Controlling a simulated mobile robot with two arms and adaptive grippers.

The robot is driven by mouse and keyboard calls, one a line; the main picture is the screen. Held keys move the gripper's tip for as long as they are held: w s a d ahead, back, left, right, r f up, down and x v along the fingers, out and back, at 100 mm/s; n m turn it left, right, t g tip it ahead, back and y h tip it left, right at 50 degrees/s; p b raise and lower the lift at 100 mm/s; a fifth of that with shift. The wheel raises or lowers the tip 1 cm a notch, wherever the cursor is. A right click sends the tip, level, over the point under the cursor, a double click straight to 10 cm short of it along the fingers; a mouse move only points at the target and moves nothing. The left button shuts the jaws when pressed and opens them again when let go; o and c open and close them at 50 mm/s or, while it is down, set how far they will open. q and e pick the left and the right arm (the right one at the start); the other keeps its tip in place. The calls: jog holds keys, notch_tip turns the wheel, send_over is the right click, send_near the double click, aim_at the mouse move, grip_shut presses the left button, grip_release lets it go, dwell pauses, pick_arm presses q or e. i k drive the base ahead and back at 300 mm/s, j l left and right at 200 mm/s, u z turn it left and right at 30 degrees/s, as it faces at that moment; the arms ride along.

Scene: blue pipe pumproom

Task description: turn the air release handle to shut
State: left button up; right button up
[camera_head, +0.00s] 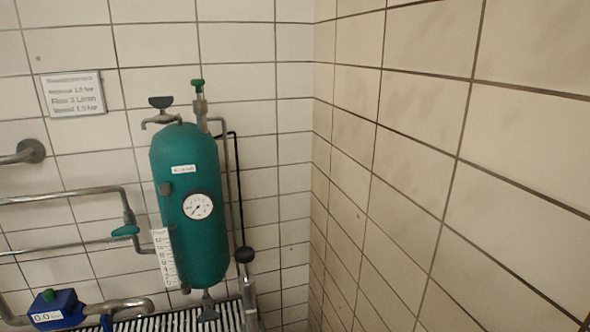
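A green upright vessel (198,250) hangs at the tiled wall, left of the room corner. A small dark handle (161,102) sits on a bent metal tap at its top left. A small green handle (198,84) stands on a metal fitting at its top right. I cannot tell from any readable label which of these is the air release handle, or whether it is open or shut. Neither of my grippers is in view.
A round white gauge (198,206) is on the vessel's front. A green lever (125,231) sits on the left pipes. A blue box (56,309) is at lower left. A black knob (244,254) is right of the vessel. A sign (72,94) hangs upper left. The right wall is bare.

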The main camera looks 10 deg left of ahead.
aim_at(165, 102)
jog(key=u, duration=1.3)
